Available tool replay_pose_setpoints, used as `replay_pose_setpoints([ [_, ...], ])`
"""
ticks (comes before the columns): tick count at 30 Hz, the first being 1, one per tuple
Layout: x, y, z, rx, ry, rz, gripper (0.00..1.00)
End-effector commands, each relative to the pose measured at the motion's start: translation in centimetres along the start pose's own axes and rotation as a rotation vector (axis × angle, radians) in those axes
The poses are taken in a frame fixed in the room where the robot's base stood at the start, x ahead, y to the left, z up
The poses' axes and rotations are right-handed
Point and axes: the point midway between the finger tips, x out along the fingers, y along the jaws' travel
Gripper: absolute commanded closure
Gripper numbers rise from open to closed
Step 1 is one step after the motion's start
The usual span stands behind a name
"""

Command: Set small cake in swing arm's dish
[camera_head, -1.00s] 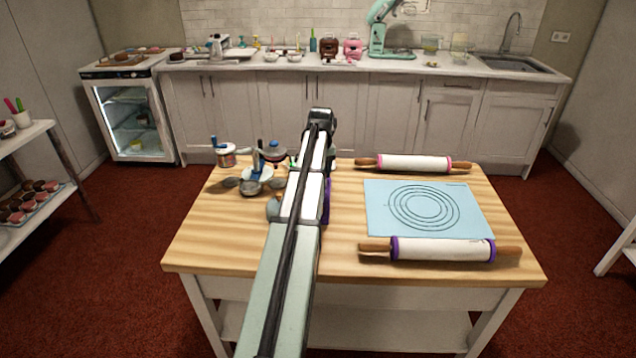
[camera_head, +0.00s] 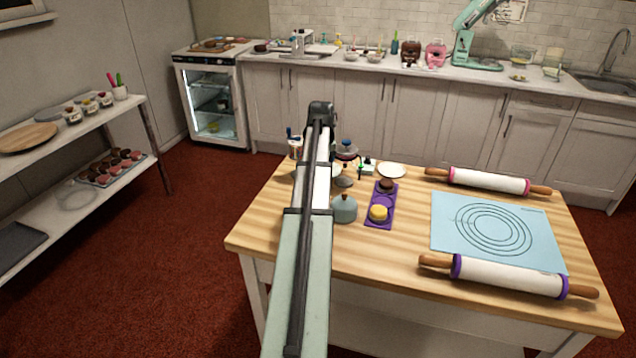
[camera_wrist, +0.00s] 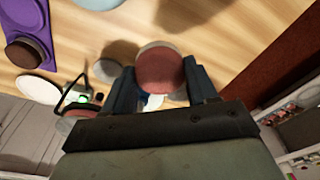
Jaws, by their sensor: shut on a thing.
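My gripper (camera_wrist: 160,78) is shut on a round, reddish-brown small cake (camera_wrist: 160,67), seen from above between the two dark blue fingers in the wrist view. A thin pale rim shows around the cake; I cannot tell whether it is part of a dish below. In the head view my arm hides the gripper and the cake. A small grey dish (camera_head: 344,181) shows just right of my arm. A pale round disc (camera_wrist: 107,70) lies left of the fingers in the wrist view. The swing arm itself is mostly hidden.
A white plate (camera_head: 391,170) and a small box with a green light (camera_wrist: 83,98) are near. Rolling pins and a blue mat (camera_head: 495,232) fill the right.

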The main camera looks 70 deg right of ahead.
Motion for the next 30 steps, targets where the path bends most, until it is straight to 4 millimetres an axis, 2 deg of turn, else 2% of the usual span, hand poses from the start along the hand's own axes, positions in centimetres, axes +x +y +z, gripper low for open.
replay_pose_setpoints([
  [1,0.2,-2.0,-0.3,-0.021,0.0,-0.002,0.71],
  [3,0.3,-4.4,-0.7,-0.045,0.0,-0.005,0.71],
  [14,1.1,-16.6,-1.6,-0.164,-0.001,-0.019,0.71],
  [23,1.5,-26.6,-0.9,-0.264,-0.001,-0.031,0.71],
  [30,1.8,-34.3,0.7,-0.344,0.0,-0.041,0.71],
])
